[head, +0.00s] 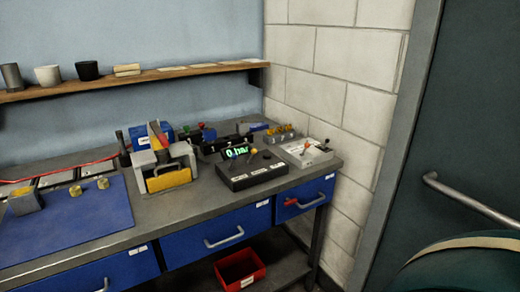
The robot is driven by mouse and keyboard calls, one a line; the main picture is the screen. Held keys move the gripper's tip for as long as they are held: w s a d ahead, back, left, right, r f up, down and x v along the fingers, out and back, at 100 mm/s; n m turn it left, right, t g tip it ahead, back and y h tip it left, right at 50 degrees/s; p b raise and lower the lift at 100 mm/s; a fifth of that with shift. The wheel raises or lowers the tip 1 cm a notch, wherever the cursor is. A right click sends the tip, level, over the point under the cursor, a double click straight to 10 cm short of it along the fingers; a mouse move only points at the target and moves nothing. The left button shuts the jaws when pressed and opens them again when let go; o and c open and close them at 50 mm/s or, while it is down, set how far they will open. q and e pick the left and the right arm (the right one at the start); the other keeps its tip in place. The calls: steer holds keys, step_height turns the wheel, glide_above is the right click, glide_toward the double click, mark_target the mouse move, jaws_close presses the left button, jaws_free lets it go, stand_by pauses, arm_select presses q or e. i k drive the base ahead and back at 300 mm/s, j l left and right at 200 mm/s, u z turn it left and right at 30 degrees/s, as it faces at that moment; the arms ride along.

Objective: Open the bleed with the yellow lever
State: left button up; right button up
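A black control box (250,174) stands near the right end of the workbench. Its green display (236,150) reads what looks like "0 bar". A small lever with a yellow knob (254,152) stands up from the box, right of the display. A small bluish lever (233,155) stands in front of the display. White labels line the box's front edge, too small to read. Neither of my grippers shows in the head view. Nothing is touching the yellow lever.
A grey clamp-like fixture with a yellow block (169,180) stands left. A blue mat (70,228) covers the bench's left. A red bin (240,269) sits below.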

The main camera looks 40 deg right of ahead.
mark_target(254, 151)
steer(key=z, duration=1.1)
